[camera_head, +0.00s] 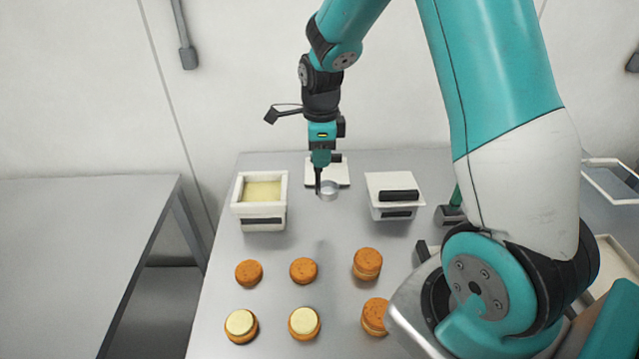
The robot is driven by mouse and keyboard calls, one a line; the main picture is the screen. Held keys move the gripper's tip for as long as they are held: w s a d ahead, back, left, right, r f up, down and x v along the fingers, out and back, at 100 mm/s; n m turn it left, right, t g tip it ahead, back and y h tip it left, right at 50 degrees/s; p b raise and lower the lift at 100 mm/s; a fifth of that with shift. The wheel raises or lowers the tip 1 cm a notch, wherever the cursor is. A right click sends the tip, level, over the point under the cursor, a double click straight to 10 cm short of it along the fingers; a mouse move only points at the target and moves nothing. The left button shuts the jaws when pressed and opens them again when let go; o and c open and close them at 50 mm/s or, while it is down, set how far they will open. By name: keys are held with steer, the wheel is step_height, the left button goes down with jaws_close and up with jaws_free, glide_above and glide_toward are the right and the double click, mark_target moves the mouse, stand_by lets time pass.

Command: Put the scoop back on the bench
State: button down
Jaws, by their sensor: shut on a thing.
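My gripper (319,190) points down at the back middle of the steel bench (225,290), between a white tub and a lidded white box. It is shut on the scoop (329,188), a small grey metal cup at its fingertips. The scoop's handle is mostly hidden by the fingers. The scoop is in front of a small white plate or rest (342,174). I cannot tell whether the scoop touches the bench or hangs just above it.
The open white tub (238,207) of pale yellow filling stands left, the lidded box (393,182) right. Several orange-brown rounds (303,270) are in front, two with pale filling (241,323) on top. Another table (80,220) stands left beyond a gap. My arm hides the right side.

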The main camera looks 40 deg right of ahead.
mark_target(327, 190)
step_height(327, 190, down, 9)
steer(key=shift+f+p, duration=0.1)
steer(key=shift+p, duration=0.7)
steer(key=shift+f, duration=0.2)
steer(key=c, duration=1)
jaws_free()
steer(key=shift+r, duration=0.1)
steer(key=shift+r, duration=0.1)
